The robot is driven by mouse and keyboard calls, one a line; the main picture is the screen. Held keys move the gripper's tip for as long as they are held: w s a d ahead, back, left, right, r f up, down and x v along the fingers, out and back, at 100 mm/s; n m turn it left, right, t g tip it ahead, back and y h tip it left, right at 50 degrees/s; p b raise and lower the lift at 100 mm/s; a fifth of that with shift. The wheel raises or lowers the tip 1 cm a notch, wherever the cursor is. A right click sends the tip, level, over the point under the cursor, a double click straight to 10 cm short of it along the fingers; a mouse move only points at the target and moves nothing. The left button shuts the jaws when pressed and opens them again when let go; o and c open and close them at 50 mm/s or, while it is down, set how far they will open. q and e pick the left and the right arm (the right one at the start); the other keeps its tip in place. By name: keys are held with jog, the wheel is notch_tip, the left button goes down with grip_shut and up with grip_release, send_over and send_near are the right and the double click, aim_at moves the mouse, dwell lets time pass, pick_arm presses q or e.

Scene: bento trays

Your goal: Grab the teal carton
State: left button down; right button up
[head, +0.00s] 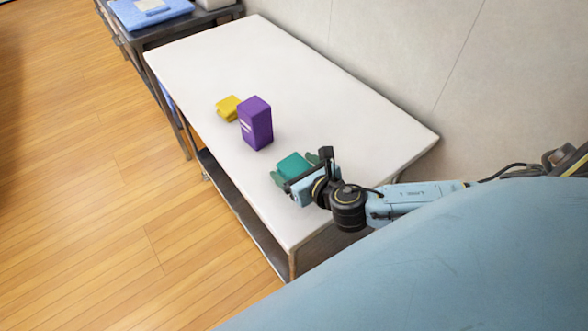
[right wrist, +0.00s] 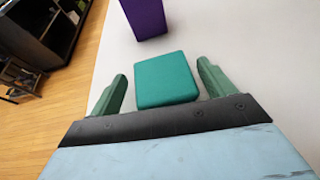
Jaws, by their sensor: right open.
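The teal carton (head: 293,166) is on the white table, close in front of my right gripper. In the right wrist view the teal carton (right wrist: 164,80) lies between the two green fingers, with a gap on each side. My right gripper (head: 291,168) is open around it; it also shows in the right wrist view (right wrist: 162,82). The carton's near end is partly hidden by the gripper body. My left gripper is not in view.
A tall purple carton (head: 255,123) stands beyond the teal one, with a yellow item (head: 228,107) just behind it. The white table (head: 250,55) is otherwise clear. A wall runs along its right side. A dark side table (head: 175,27) with a blue tray (head: 150,10) stands at the far end.

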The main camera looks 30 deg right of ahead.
aim_at(290, 164)
jog(key=x, duration=0.3)
jog(key=c, duration=1.1)
